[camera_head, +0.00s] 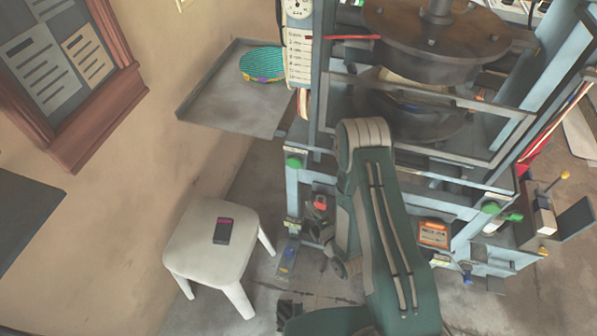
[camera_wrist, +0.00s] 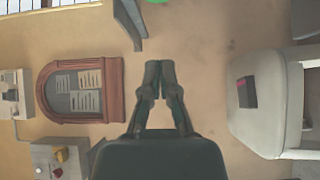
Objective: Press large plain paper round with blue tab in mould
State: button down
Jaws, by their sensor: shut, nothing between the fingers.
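The press (camera_head: 320,80) stands at the upper right in the head view. Its dark upper die (camera_head: 430,45) is above a dark lower mould (camera_head: 415,122). A pale cream edge (camera_head: 415,84) shows between them; I cannot tell whether it is the plain paper round, and no blue tab is clear on it. A teal patterned round (camera_head: 262,63) with coloured spots at its edge lies on the side tray. My gripper (camera_wrist: 160,66) is shut and empty in the wrist view, in front of the wall. In the head view my arm bends down before the press, and the fingertips are not clear.
The grey side tray (camera_head: 215,105) juts out left of the press. A white stool (camera_head: 190,245) with a dark phone-like item (camera_head: 223,231) stands lower left. A framed notice board (camera_head: 70,75) hangs on the wall. A red-handled lever (camera_head: 355,37) and green knobs (camera_head: 293,162) sit on the press.

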send_near(294, 165)
jog(key=w+a, duration=0.1)
jog(key=a, duration=0.3)
jog(key=w, duration=0.4)
jog(key=shift+d+r, duration=0.1)
jog(key=shift+d, duration=0.05)
jog(key=shift+w+d, duration=0.15)
jog(key=shift+w, duration=0.3)
